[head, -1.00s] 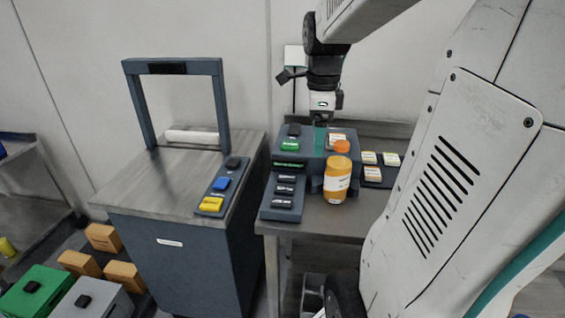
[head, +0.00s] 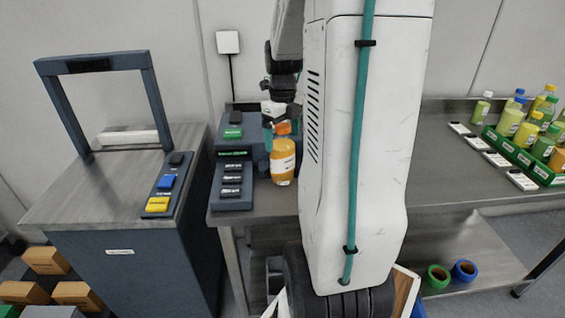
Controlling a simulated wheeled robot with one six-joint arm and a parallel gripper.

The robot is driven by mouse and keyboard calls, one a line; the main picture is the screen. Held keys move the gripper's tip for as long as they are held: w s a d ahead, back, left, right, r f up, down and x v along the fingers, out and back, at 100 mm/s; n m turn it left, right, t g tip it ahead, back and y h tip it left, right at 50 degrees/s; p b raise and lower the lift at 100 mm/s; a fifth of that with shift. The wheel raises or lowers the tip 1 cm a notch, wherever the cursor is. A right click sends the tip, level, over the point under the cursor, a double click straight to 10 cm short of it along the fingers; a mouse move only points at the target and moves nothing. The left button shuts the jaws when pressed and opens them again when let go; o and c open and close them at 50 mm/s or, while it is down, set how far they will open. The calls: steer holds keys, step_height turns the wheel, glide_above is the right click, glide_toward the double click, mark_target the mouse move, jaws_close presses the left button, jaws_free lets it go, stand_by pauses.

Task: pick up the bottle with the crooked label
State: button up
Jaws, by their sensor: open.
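My gripper (head: 275,127) is just above and behind the bottle's cap, fingers pointing down, partly hidden by the cap and my arm. I cannot tell whether it touches the bottle. Several green, yellow and blue-capped bottles (head: 513,118) stand on the right bench, some in a green crate (head: 522,158); their labels are too small to judge.
My arm column blocks the middle of the view. White label cards (head: 477,143) lie along the right bench (head: 430,165). Green and blue tape rolls (head: 464,271) sit on its lower shelf.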

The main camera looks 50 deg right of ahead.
steer(key=shift+f, duration=0.2)
steer(key=c, duration=1.9)
steer(key=shift+c, duration=0.3)
steer(key=shift+r, duration=0.15)
